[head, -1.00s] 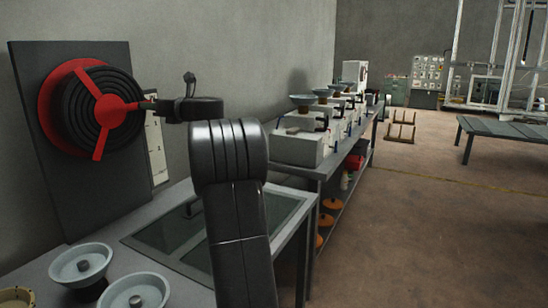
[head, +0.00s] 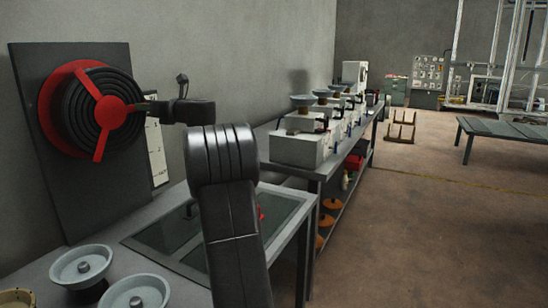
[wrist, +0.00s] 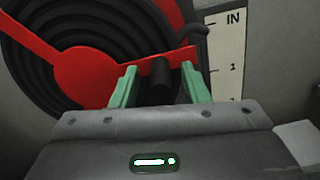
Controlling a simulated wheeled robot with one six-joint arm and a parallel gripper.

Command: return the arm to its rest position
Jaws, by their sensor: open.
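My gripper (wrist: 159,72) is open, with its two green fingers spread apart in the wrist view. A short black peg (wrist: 160,84) shows between them, in front of a red three-spoked wheel (wrist: 90,65). I cannot tell whether either finger touches the peg. In the head view, the red wheel (head: 104,112) sits on a dark upright panel (head: 50,180) at the left. My dark arm rises from the bottom middle and bends left, its wrist level with the wheel.
A grey bench (head: 40,272) below my arm carries pale round dishes (head: 82,264) and a dark glass panel (head: 165,240). A white scale strip (head: 156,150) is beside the wheel panel. A second bench with machines (head: 298,150) stands behind.

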